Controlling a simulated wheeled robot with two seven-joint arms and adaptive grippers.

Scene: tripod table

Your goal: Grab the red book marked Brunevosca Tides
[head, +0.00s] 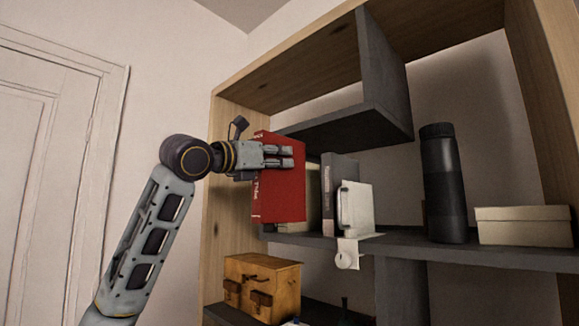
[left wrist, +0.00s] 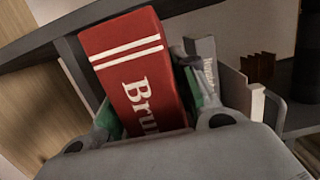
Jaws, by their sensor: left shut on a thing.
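The red book (head: 283,196) stands upright at the left end of the middle shelf in the head view, jutting out past the shelf's front edge. Its red spine with white stripes and the letters "Bru" fills the middle of the left wrist view (left wrist: 130,75). My left gripper (head: 278,156) is shut on the book near its upper part, with its fingers along the cover. In the left wrist view the fingers lie on both sides of the spine, and the rest of the title is hidden by the gripper. My right gripper is not in view.
A grey book (head: 327,195) and a white bookend-like holder (head: 356,208) stand just right of the red book. Further right are a black bottle (head: 443,183) and a cream box (head: 523,226). A dark divider panel (head: 345,128) hangs above; a wooden chest (head: 262,285) sits below.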

